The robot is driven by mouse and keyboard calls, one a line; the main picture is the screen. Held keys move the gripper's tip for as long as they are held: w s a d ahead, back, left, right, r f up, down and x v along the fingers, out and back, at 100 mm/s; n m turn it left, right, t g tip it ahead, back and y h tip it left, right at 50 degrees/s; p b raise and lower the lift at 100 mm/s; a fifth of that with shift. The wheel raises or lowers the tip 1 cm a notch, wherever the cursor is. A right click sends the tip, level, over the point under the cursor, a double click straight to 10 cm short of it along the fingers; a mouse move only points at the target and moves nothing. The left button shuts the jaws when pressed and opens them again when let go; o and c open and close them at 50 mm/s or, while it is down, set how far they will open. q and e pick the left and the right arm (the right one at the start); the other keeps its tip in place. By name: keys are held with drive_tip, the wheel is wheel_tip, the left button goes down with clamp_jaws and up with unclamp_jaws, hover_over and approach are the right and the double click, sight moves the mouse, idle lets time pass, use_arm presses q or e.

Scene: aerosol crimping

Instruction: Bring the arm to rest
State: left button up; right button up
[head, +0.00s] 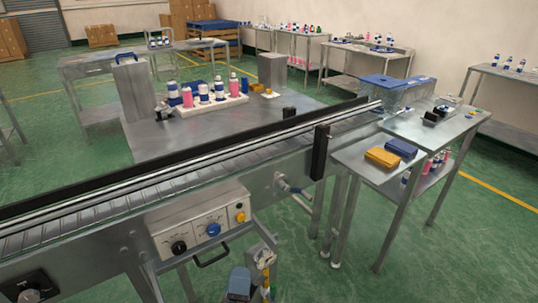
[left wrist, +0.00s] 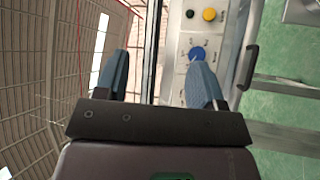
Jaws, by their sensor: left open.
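My left gripper (head: 240,283) shows only in part at the bottom of the head view, below the conveyor's control panel (head: 200,228). In the left wrist view its two blue-grey fingers (left wrist: 162,78) stand well apart with nothing held between them. The panel (left wrist: 183,45) with its blue knob (left wrist: 196,54) lies beyond the fingers; the right finger overlaps the lower part of the knob. I cannot tell the exact gap between finger and panel. My right gripper is in neither view.
The conveyor (head: 150,195) runs from lower left to upper right. A steel table (head: 180,140) behind it bears a white rack (head: 215,105) of bottles. A side table (head: 365,185) holds a yellow (head: 382,157) and a blue item (head: 401,148). Green floor (head: 330,285) is open at the lower right.

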use_arm(q)
drive_tip(key=s+a+f+m+g+y, duration=0.1)
drive_tip(key=s+a+f+m+g, duration=0.4)
drive_tip(key=a, duration=0.5)
drive_tip(key=s+a+f+m+g, duration=0.4)
drive_tip(key=s+a+f+m, duration=0.5)
drive_tip(key=a+f+m, duration=0.1)
drive_tip(key=shift+a+f+g+y, duration=0.4)
drive_tip(key=shift+a+f, duration=0.15)
drive_tip(key=shift+f, duration=0.4)
